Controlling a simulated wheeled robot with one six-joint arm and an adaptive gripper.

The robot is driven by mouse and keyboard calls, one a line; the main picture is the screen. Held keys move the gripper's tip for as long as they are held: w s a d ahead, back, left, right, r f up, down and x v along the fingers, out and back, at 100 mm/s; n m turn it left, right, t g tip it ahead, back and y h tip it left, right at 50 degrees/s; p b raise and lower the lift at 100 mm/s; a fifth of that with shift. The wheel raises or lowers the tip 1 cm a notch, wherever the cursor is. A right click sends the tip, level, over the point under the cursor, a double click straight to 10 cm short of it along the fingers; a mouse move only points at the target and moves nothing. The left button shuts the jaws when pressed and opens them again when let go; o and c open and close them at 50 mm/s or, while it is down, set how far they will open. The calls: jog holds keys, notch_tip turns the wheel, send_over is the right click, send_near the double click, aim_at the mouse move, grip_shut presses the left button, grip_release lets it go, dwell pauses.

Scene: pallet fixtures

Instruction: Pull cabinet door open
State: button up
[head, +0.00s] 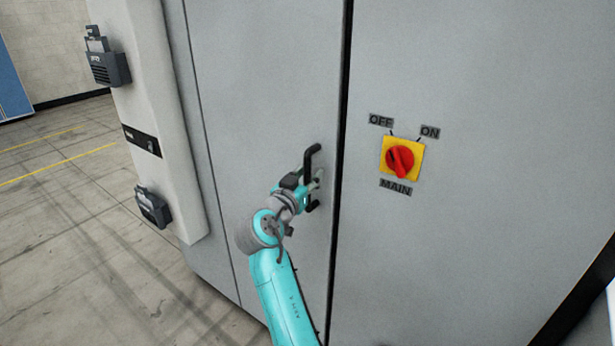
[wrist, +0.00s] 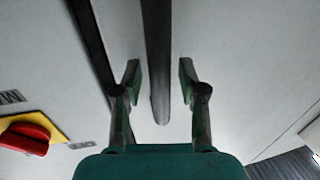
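The grey cabinet door (head: 265,80) stands shut or nearly so, with a dark vertical gap along its right edge in the head view. Its black bar handle (head: 312,158) is upright near that edge. My gripper (head: 314,182) is at the handle's middle or lower part. In the wrist view the handle (wrist: 157,60) runs down between the two fingers of my gripper (wrist: 160,75). The fingers are apart, with space on both sides of the handle. The far side of the fingers is partly hidden in the head view.
A red rotary switch (head: 400,159) on a yellow plate sits on the fixed panel right of the gap; it also shows in the wrist view (wrist: 25,138). A pale upright post with grey boxes (head: 108,68) stands at the left. Floor left of the cabinet is clear.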

grip_shut()
